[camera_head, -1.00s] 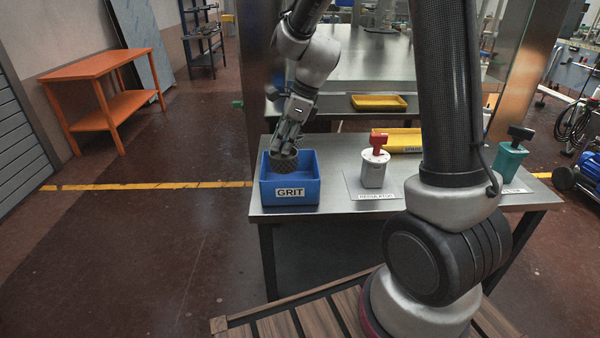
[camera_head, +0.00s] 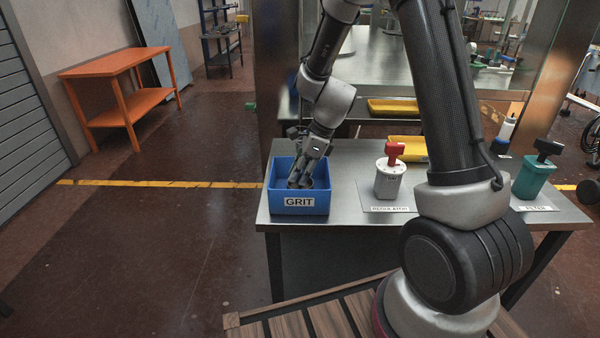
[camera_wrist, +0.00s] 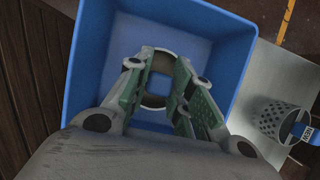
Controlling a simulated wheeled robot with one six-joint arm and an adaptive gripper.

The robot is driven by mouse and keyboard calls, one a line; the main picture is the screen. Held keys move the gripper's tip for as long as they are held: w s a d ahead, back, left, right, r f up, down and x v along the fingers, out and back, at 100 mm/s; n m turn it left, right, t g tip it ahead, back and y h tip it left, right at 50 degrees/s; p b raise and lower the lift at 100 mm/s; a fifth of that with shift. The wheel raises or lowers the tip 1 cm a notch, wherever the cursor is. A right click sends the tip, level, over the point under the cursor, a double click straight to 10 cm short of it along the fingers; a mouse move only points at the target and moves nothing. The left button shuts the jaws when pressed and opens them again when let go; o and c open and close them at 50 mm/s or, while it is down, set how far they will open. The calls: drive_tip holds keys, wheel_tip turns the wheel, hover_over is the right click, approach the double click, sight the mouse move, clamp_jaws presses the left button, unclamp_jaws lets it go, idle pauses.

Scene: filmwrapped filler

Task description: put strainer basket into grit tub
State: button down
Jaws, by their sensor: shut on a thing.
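The blue grit tub (camera_head: 320,209) stands at the left end of the steel table, its GRIT label facing me. My gripper (camera_head: 301,183) reaches down into it. In the wrist view the green-padded fingers (camera_wrist: 164,66) are shut on the strainer basket (camera_wrist: 153,101), which shows as a dark and tan ring with blue seen through its middle. The basket is inside the tub's walls; whether it touches the floor I cannot tell. In the head view the fingers and tub wall hide it.
A grey perforated cup (camera_wrist: 271,122) with a blue tag stands outside the tub in the wrist view. A white container with a red top (camera_head: 390,181) and a teal one (camera_head: 533,177) stand right of the tub. Yellow trays (camera_head: 408,147) lie behind. My arm crosses the head view.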

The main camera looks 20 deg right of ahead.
drive_tip(key=c, duration=1.3)
unclamp_jaws()
drive_tip(key=shift+o, duration=0.2)
drive_tip(key=s+d+r+n, duration=0.2)
drive_tip(key=s+d+r, duration=0.1)
drive_tip(key=r, duration=0.5)
drive_tip(key=s+d+r+n, duration=0.2)
drive_tip(key=s+d+r, duration=0.1)
drive_tip(key=r, duration=0.5)
drive_tip(key=s+d+r+n+t+h, duration=0.1)
drive_tip(key=s+d+r+n, duration=0.1)
drive_tip(key=s+n, duration=0.4)
drive_tip(key=s+d+r+n+t+h, duration=0.1)
drive_tip(key=s+d+r+n+h, duration=0.1)
drive_tip(key=s, duration=0.5)
drive_tip(key=s+d+r+n+h, duration=0.1)
drive_tip(key=s+d+r+n, duration=0.2)
drive_tip(key=s+d+n, duration=0.2)
drive_tip(key=s+n, duration=0.2)
drive_tip(key=n, duration=0.2)
drive_tip(key=shift+s+r+n+t, duration=0.2)
drive_tip(key=shift+s+n+t, duration=0.1)
drive_tip(key=shift+t, duration=0.1)
